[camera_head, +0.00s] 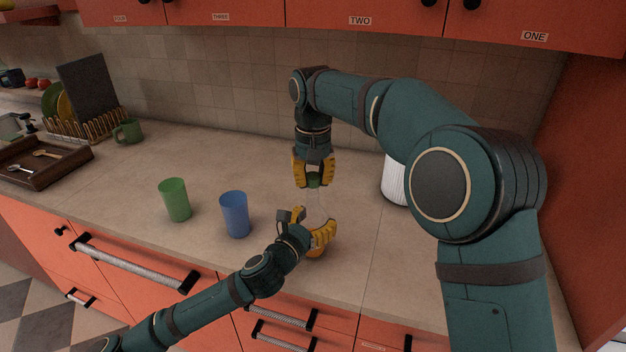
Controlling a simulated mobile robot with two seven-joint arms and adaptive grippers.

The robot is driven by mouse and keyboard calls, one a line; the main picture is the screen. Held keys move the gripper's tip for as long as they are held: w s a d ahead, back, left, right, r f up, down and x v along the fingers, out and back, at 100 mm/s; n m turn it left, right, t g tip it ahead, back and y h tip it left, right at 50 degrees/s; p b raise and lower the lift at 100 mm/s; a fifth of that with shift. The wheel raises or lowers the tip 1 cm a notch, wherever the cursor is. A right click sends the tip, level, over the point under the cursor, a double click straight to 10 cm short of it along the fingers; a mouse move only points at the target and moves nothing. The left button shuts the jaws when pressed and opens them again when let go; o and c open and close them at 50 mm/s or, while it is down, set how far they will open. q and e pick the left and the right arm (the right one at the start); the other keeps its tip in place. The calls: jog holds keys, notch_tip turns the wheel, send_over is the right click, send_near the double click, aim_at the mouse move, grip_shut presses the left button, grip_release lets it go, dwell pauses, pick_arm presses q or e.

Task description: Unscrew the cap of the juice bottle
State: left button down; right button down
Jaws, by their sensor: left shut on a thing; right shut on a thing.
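The juice bottle (314,203) stands upright near the front of the counter. Its upper part looks clear, and an orange lower part shows below my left gripper. A green cap (314,180) is at its top. My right gripper (314,178) points straight down from above, shut on the green cap. My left gripper (317,228) comes in from the lower left and is shut around the bottle's body, hiding much of it. I cannot tell whether the cap is still seated on the neck.
A blue cup (235,215) and a green cup (175,200) stand left of the bottle. A white ribbed canister (394,180) is partly hidden behind my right arm. A green mug (129,131), a dish rack (80,125) and a brown tray (62,168) are farther left. Orange cabinets (365,20) hang above.

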aim_at(313, 176)
jog(key=shift+r, duration=0.15)
jog(key=shift+r, duration=1.9)
pick_arm(q)
grip_release()
jog(key=v, duration=1.1)
jog(key=shift+s+a, duration=0.1)
jog(key=shift+s, duration=0.05)
jog(key=shift+s+a+f, duration=0.1)
jog(key=shift+s, duration=0.25)
